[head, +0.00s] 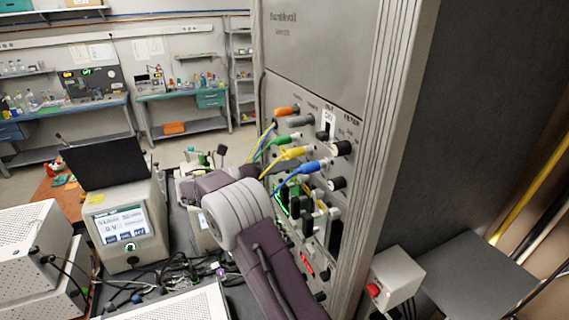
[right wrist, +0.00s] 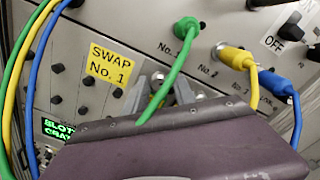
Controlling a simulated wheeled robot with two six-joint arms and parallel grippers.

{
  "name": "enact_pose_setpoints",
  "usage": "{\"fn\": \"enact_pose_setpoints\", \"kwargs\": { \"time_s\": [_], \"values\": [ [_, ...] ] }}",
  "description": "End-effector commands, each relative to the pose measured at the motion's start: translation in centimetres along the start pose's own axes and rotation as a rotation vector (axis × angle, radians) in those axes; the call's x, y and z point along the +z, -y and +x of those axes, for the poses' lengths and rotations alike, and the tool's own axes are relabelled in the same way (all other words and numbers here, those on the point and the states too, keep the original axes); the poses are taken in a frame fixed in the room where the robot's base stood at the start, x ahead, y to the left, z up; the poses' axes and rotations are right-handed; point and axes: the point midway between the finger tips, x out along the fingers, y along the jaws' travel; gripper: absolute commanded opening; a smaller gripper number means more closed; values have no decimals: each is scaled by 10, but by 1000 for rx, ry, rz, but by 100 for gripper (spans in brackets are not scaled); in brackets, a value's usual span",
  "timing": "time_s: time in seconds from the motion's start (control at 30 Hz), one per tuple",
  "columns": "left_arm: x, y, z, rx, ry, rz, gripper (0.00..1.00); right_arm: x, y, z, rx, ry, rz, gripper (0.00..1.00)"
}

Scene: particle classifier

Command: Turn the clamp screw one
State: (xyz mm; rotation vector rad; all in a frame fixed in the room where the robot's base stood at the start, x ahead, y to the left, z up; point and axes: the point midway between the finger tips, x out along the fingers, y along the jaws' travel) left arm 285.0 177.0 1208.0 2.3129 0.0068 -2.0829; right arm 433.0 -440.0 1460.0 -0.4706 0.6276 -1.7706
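The instrument rack (head: 312,55) fills the middle of the head view. Its panel carries plugged green, yellow and blue cables. In the right wrist view a yellow label reading "SWAP No. 1" (right wrist: 108,62) sits left of my right gripper (right wrist: 160,88). Its two grey fingers are close to the panel, apart from each other, on either side of a small metal part (right wrist: 159,77) that may be the clamp screw. The green cable (right wrist: 172,72) hangs in front of the fingers. In the head view my right arm hides the fingertips. My left gripper is not in view.
A yellow plug (right wrist: 236,58) and a blue plug (right wrist: 273,84) are right of the green one. More cables hang at the left of the wrist view. A cart with a screen box (head: 125,225) and tangled cables stands left of the rack. A grey box with a red button (head: 395,277) is at right.

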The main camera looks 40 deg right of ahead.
Motion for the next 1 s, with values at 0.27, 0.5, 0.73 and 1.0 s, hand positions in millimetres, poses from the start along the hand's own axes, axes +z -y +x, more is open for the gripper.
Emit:
{"fn": "enact_pose_setpoints", "kwargs": {
  "time_s": [0.27, 0.5, 0.73, 1.0],
  "values": [
    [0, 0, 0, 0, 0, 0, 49, 0, 0, 1, 0, 0, 1, 20],
    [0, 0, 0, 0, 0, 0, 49, 0, 0, 1, 0, 0, 2, 0],
    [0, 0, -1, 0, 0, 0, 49, -1, 0, 1, -1, 0, 59, 0],
    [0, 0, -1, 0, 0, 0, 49, -1, 0, 1, -4, 3, 243, 0]
  ]
}}
